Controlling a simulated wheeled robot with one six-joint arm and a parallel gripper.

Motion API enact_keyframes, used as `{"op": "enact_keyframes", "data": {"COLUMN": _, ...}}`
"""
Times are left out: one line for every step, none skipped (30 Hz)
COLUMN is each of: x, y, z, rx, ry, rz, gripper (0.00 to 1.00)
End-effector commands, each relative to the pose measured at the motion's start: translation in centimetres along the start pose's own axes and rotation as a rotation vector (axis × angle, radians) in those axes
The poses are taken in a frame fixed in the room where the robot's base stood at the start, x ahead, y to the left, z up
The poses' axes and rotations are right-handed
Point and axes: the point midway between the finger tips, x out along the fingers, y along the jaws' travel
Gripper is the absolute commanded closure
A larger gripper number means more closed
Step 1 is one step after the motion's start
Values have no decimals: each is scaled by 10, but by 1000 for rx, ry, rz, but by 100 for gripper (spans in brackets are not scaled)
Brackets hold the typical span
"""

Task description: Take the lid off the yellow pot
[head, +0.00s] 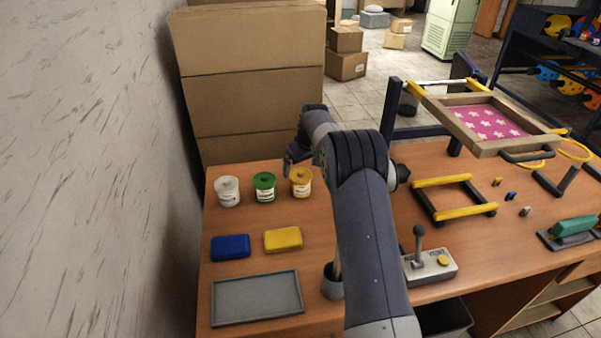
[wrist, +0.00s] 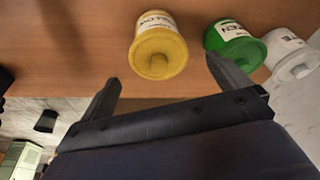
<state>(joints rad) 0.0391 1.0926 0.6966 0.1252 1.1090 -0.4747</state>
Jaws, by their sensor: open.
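The yellow pot (head: 301,184) stands upright on the table at the right end of a row of three pots. Its yellow lid (head: 300,174) with a round knob is on it. In the wrist view the lid (wrist: 158,55) faces me, beyond the gap between my fingers. My gripper (head: 288,165) is beside the yellow pot in the head view, partly hidden by my arm. In the wrist view my gripper (wrist: 162,78) is open with its fingers spread and nothing between them. The lid looks apart from both fingers.
A green pot (head: 264,187) stands close to the yellow pot, and a white pot (head: 227,191) is further left. A blue block (head: 230,247), a yellow block (head: 283,239) and a grey tray (head: 257,298) lie nearer. A screen frame (head: 488,124) is at right. A wall borders the left.

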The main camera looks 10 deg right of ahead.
Motion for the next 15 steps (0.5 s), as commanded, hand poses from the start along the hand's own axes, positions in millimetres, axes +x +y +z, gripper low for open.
{"op": "enact_keyframes", "data": {"x": 6, "y": 0, "z": 0, "rx": 0, "ry": -3, "rz": -1, "gripper": 4}}
{"op": "enact_keyframes", "data": {"x": 9, "y": 0, "z": 0, "rx": 0, "ry": -1, "rz": -1, "gripper": 4}}
{"op": "enact_keyframes", "data": {"x": 14, "y": 0, "z": 0, "rx": 0, "ry": -2, "rz": -1, "gripper": 4}}
{"op": "enact_keyframes", "data": {"x": 17, "y": 0, "z": 0, "rx": 0, "ry": -2, "rz": -1, "gripper": 4}}
{"op": "enact_keyframes", "data": {"x": 19, "y": 0, "z": 0, "rx": 0, "ry": -1, "rz": -1, "gripper": 4}}
{"op": "enact_keyframes", "data": {"x": 21, "y": 0, "z": 0, "rx": 0, "ry": 0, "rz": 0, "gripper": 4}}
{"op": "enact_keyframes", "data": {"x": 22, "y": 0, "z": 0, "rx": 0, "ry": 0, "rz": 0, "gripper": 4}}
{"op": "enact_keyframes", "data": {"x": 22, "y": 0, "z": 0, "rx": 0, "ry": 1, "rz": 0, "gripper": 4}}
{"op": "enact_keyframes", "data": {"x": 23, "y": 0, "z": 0, "rx": 0, "ry": 1, "rz": 0, "gripper": 4}}
{"op": "enact_keyframes", "data": {"x": 23, "y": 0, "z": 0, "rx": 0, "ry": 1, "rz": 0, "gripper": 4}}
{"op": "enact_keyframes", "data": {"x": 23, "y": 0, "z": 0, "rx": 0, "ry": 1, "rz": 0, "gripper": 4}}
{"op": "enact_keyframes", "data": {"x": 23, "y": 0, "z": 0, "rx": 0, "ry": 1, "rz": 0, "gripper": 4}}
{"op": "enact_keyframes", "data": {"x": 23, "y": 0, "z": 0, "rx": 1, "ry": 1, "rz": 0, "gripper": 4}}
{"op": "enact_keyframes", "data": {"x": 23, "y": 0, "z": 0, "rx": 1, "ry": 1, "rz": 0, "gripper": 6}}
{"op": "enact_keyframes", "data": {"x": 23, "y": 0, "z": 0, "rx": 1, "ry": 1, "rz": 0, "gripper": 9}}
